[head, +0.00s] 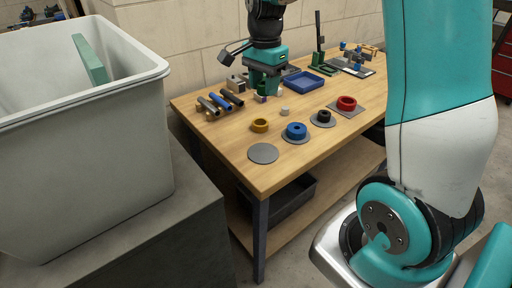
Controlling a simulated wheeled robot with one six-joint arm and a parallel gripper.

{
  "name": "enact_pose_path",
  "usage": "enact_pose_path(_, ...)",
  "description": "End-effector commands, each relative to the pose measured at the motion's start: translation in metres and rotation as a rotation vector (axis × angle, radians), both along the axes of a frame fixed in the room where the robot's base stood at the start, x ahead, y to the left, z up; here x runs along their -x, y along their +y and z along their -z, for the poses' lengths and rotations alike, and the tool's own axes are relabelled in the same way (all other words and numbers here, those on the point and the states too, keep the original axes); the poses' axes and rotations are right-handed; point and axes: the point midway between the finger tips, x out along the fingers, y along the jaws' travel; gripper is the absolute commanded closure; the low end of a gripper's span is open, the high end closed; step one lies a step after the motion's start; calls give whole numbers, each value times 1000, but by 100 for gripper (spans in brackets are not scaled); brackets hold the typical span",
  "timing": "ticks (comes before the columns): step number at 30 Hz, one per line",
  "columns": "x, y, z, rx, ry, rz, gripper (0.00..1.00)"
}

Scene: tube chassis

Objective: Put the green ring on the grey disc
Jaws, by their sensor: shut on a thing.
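My gripper (264,88) is over the back part of the wooden bench, pointing down. It is shut on a small dark green thing (262,89), which looks like the green ring. The fingers hide part of it, and its height above the bench is hard to tell. The bare grey disc (263,153) lies flat at the front left edge of the bench, nearer the camera than my gripper. Nothing is on it.
A yellow ring (260,125) lies behind the disc. Blue (296,131), black (323,116) and red (346,103) rings sit on grey plates to the right. Dark and blue cylinders (220,102) lie left of my gripper; a blue tray (304,82) is right. A small purple block (261,99) is close below.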

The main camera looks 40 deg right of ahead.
Motion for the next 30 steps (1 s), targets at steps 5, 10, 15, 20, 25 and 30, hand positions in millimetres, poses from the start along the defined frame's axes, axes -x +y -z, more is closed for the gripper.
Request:
enact_pose_path(5, 2, -1, 43, -3, 12, 9, 84)
enact_pose_path(10, 3, -2, 92, -2, 12, 9, 84)
enact_pose_path(15, 2, -2, 133, -2, 10, 7, 84)
enact_pose_path(20, 1, -1, 152, -1, 4, 5, 84)
enact_pose_path(25, 2, 0, 172, -2, 6, 5, 84)
enact_pose_path(30, 1, 0, 192, -1, 5, 5, 84)
